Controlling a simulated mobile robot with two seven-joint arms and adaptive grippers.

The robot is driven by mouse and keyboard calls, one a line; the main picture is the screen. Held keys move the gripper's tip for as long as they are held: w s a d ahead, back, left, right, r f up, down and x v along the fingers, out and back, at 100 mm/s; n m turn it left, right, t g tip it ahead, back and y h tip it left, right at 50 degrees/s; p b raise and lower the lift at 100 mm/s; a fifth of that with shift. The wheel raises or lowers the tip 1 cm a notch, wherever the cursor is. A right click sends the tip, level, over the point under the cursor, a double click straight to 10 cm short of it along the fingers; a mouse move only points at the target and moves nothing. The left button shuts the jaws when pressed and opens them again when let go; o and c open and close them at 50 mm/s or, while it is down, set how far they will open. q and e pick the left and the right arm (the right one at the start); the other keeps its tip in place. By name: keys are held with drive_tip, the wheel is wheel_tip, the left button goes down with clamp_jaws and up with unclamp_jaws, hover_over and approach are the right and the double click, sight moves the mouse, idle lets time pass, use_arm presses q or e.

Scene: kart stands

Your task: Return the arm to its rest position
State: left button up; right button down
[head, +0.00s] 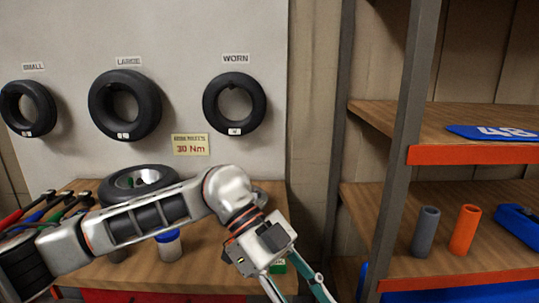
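My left arm comes in from the left and reaches across above the wooden workbench (205,278). My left gripper (297,289) hangs at the bottom centre, over the bench's right end, pointing down and to the right. Its two fingers are spread apart, and I see nothing held between them. The fingertips are cut off by the bottom edge of the picture. My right gripper and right arm are not in view.
A tyre with a rim (137,180), a blue-lidded jar (169,245) and several tools (45,208) are on the bench near my arm. Tyres hang on the wall (234,103). A shelf rack (398,160) with tubes (465,230) stands close right of the gripper.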

use_arm(q)
drive_tip(key=d+r+h, duration=0.6)
drive_tip(key=h, duration=0.7)
drive_tip(key=w+a+f+n+t+y, duration=0.2)
drive_tip(key=w+a+f+n+t, duration=0.75)
drive_tip(key=n+t, duration=0.75)
drive_tip(key=w+a+f+n+t+y, duration=0.2)
drive_tip(key=a+f+t+y, duration=0.4)
drive_tip(key=f, duration=0.2)
drive_tip(key=s+a+f+n+g+y, duration=0.1)
drive_tip(key=s+a+f+g+y, duration=0.1)
drive_tip(key=s+a+f, duration=0.4)
drive_tip(key=s+a+f+n+g+y, duration=0.1)
drive_tip(key=s+a+f+y, duration=0.3)
drive_tip(key=f, duration=0.9)
drive_tip(key=s+a+f+n+g+y, duration=0.1)
drive_tip(key=s+a+f+g+y, duration=0.2)
drive_tip(key=s+a+f, duration=0.5)
wheel_tip(320, 180, down, 2)
drive_tip(key=shift+s+y, duration=0.15)
drive_tip(key=shift+y, duration=0.45)
